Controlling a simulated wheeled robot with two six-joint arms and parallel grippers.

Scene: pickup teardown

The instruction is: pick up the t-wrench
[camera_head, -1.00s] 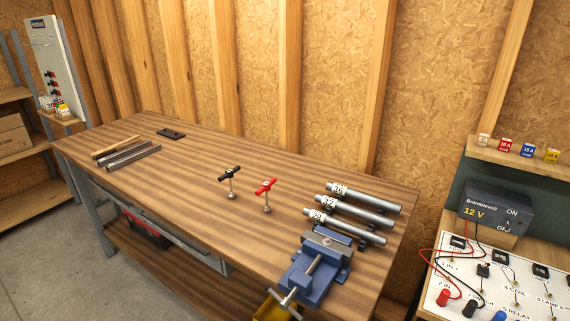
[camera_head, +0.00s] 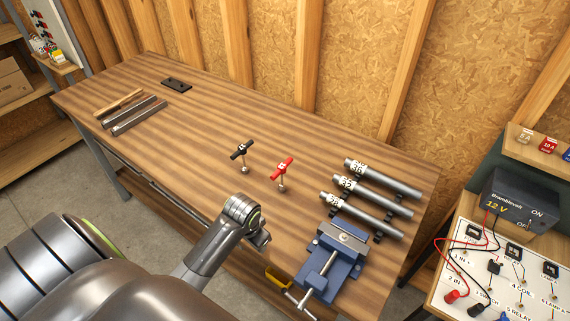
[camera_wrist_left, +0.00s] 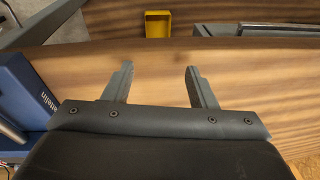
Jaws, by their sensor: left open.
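Two T-handled tools stand upright on the wooden bench, one with a black handle (camera_head: 242,149) and one with a red handle (camera_head: 283,168). Which of them is the t-wrench I cannot tell. My left gripper (camera_head: 262,240) is over the bench's front edge, nearer to me than both tools and apart from them. In the left wrist view its two fingers (camera_wrist_left: 159,68) are spread and empty, with bare wood behind them. Neither T-handled tool shows in that view. My right gripper is not in view.
A blue vise (camera_head: 331,262) stands to the right of my gripper; it also shows in the wrist view (camera_wrist_left: 20,95). Three numbered metal tubes (camera_head: 372,192) lie behind it. Metal bars (camera_head: 134,113) lie far left.

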